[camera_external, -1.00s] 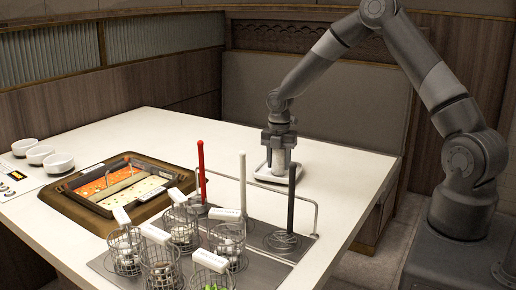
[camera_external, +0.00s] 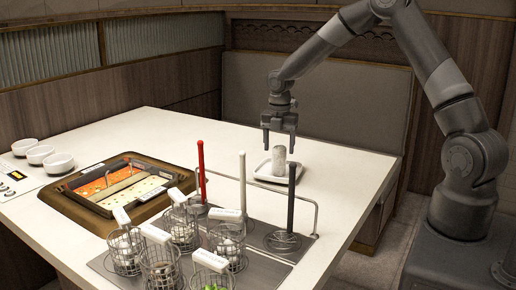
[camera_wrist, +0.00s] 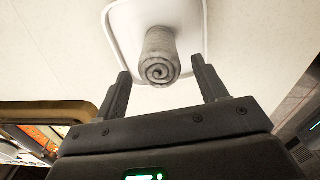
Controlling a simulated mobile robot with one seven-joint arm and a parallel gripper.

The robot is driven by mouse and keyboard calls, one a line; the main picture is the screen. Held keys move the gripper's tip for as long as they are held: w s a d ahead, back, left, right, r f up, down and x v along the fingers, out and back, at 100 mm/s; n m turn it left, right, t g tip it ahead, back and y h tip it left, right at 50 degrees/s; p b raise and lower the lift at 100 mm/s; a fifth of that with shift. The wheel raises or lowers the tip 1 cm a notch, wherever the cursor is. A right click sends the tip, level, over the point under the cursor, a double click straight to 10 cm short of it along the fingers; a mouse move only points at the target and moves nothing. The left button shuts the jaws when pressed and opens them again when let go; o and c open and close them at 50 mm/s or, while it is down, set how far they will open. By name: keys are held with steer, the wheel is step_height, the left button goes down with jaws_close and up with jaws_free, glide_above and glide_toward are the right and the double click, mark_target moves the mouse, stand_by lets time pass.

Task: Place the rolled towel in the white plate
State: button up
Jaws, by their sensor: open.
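The rolled towel (camera_external: 279,159) is grey-white and stands upright in the white plate (camera_external: 262,176) near the table's back right. In the wrist view the towel (camera_wrist: 159,58) shows its spiral end, inside the rim of the plate (camera_wrist: 113,22). My gripper (camera_external: 279,150) is open and empty, raised above the towel. In the wrist view my gripper (camera_wrist: 162,78) has its two fingers apart, with the towel beyond and between them, not held.
A hot pot (camera_external: 62,201) with orange and pale broth is set into the table. Wire baskets (camera_external: 160,268) with white handles and upright ladles, one red-handled (camera_external: 201,165), stand at the front. White bowls (camera_external: 58,162) are at left. The table's back middle is clear.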

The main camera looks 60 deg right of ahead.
step_height(320, 180, up, 6)
steer(key=shift+r, duration=0.1)
steer(key=s+a+r+m+t+h, duration=0.1)
steer(key=s+a+r+m, duration=0.35)
steer(key=s+r, duration=0.35)
steer(key=s+a+r+m+t+h, duration=0.1)
steer(key=s+a+r+m, duration=0.3)
steer(key=s+r+m, duration=0.3)
steer(key=s+a+r+m+t+y, duration=0.1)
steer(key=s+m, duration=0.3)
steer(key=s, duration=0.5)
steer(key=s+a+r+m+t+y, duration=0.1)
steer(key=s+a+r+m+t, duration=0.1)
steer(key=s+m, duration=0.3)
steer(key=shift+s+a+r+t, duration=0.3)
steer(key=shift+s+a+r, duration=0.3)
steer(key=shift+s, duration=1.35)
